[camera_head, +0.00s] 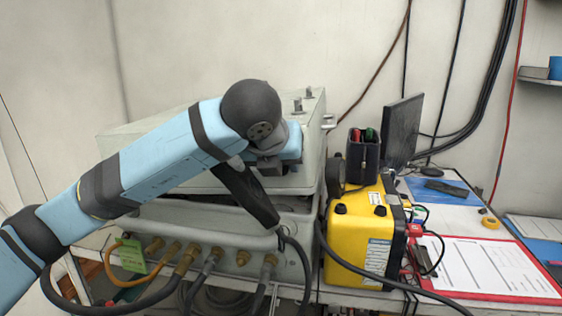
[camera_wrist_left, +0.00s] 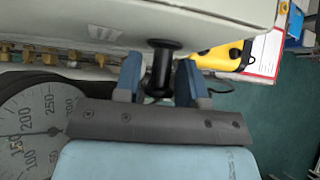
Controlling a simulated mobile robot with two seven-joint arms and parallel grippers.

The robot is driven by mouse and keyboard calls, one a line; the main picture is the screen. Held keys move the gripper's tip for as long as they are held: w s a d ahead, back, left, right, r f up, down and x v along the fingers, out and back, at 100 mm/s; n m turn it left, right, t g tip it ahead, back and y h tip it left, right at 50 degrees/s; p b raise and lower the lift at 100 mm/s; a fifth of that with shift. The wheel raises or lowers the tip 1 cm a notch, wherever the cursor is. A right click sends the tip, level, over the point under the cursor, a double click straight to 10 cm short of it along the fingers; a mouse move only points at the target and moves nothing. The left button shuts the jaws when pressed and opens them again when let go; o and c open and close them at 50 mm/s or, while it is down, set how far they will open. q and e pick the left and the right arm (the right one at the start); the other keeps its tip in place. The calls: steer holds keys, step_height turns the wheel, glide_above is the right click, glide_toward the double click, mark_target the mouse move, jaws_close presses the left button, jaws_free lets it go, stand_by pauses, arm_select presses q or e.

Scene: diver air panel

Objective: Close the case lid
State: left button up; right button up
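The pale case (camera_head: 290,212) sits on the bench with hose fittings along its front. Its large off-white lid (camera_head: 312,150) lies over it, with a dark gap between lid and case front, so it is not flush. My left gripper (camera_head: 272,165) is at the lid's front, mostly hidden by my own wrist. In the left wrist view its two blue fingers (camera_wrist_left: 160,85) stand either side of a black knob (camera_wrist_left: 162,62) below the lid edge (camera_wrist_left: 205,15). A narrow space shows beside the knob, so the fingers look open around it. My right gripper is not in view.
A round pressure gauge (camera_wrist_left: 28,125) is close to my left wrist. Brass fittings (camera_head: 187,258) and hoses run along the case front. A yellow unit (camera_head: 355,235) stands close on the right, with a monitor (camera_head: 402,130) and a red clipboard (camera_head: 490,270) beyond.

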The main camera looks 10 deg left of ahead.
arm_select(q)
steer(key=shift+o, duration=0.2)
steer(key=v, duration=1.4)
steer(key=shift+p, duration=0.35)
